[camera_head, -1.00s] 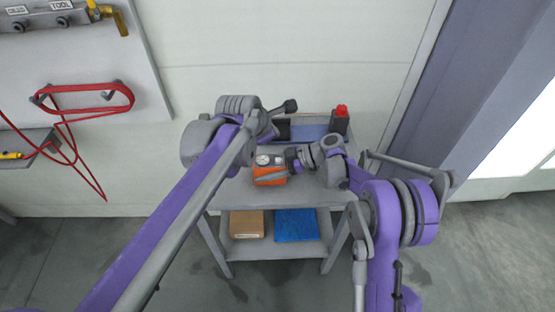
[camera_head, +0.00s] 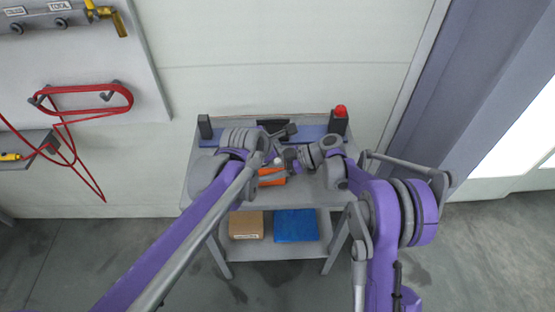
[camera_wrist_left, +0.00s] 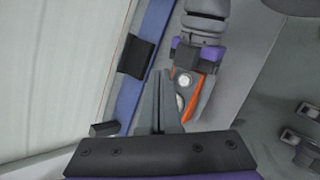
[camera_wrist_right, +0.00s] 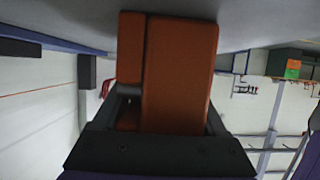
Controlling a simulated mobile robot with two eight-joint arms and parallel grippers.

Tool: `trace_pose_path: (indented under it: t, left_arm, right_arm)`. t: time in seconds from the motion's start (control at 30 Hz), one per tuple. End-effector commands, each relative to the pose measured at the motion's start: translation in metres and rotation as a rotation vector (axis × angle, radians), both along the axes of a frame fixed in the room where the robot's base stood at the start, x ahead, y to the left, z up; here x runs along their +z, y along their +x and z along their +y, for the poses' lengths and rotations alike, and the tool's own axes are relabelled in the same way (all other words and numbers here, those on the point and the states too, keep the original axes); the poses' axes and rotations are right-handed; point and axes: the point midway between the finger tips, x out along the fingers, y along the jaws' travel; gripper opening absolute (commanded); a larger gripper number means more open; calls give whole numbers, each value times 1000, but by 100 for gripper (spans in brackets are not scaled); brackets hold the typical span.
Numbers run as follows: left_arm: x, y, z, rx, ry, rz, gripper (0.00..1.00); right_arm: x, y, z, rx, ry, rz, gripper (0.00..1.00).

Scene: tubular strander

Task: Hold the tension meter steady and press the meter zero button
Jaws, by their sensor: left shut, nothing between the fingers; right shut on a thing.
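The orange tension meter (camera_head: 271,178) is at the cart's upper shelf, partly covered by my arms. My right gripper (camera_head: 290,160) is shut on it; the meter's orange body (camera_wrist_right: 178,75) fills the space between the fingers in the right wrist view. The left wrist view shows the meter's grey face (camera_wrist_left: 187,88) with a pale round dial and a smaller round spot. I cannot tell which is the zero button. My left gripper (camera_head: 288,131) is shut and empty. Its fingertips (camera_wrist_left: 162,75) are just beside the meter, apparently not touching it.
A grey cart (camera_head: 310,193) stands against the wall. A blue strip (camera_head: 310,132), a dark post (camera_head: 204,126) and a red-topped dark post (camera_head: 340,120) are at the back. A cardboard box (camera_head: 246,225) and a blue item (camera_head: 296,225) are on the lower shelf.

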Motion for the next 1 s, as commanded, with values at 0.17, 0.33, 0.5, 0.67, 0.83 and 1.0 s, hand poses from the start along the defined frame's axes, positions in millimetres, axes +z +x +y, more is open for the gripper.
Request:
trace_pose_path:
  t: [0.17,0.33,0.5,0.67,0.83,1.0]
  left_arm:
    - [-23,0,0,0,0,0,0]
    - [-35,0,0,1,1,0,0]
    - [-39,0,0,1,1,0,0]
    - [-39,0,0,1,1,0,0]
    - [-39,0,0,1,1,0,0]
    - [-38,0,0,1,1,0,0]
  right_arm:
    - [1,0,0,0,1,0,0]
    - [0,0,0,0,1,0,0]
    - [0,0,0,0,1,0,0]
    - [0,0,0,0,1,0,0]
    - [0,0,0,0,1,0,0]
    - [0,0,0,0,1,0,0]
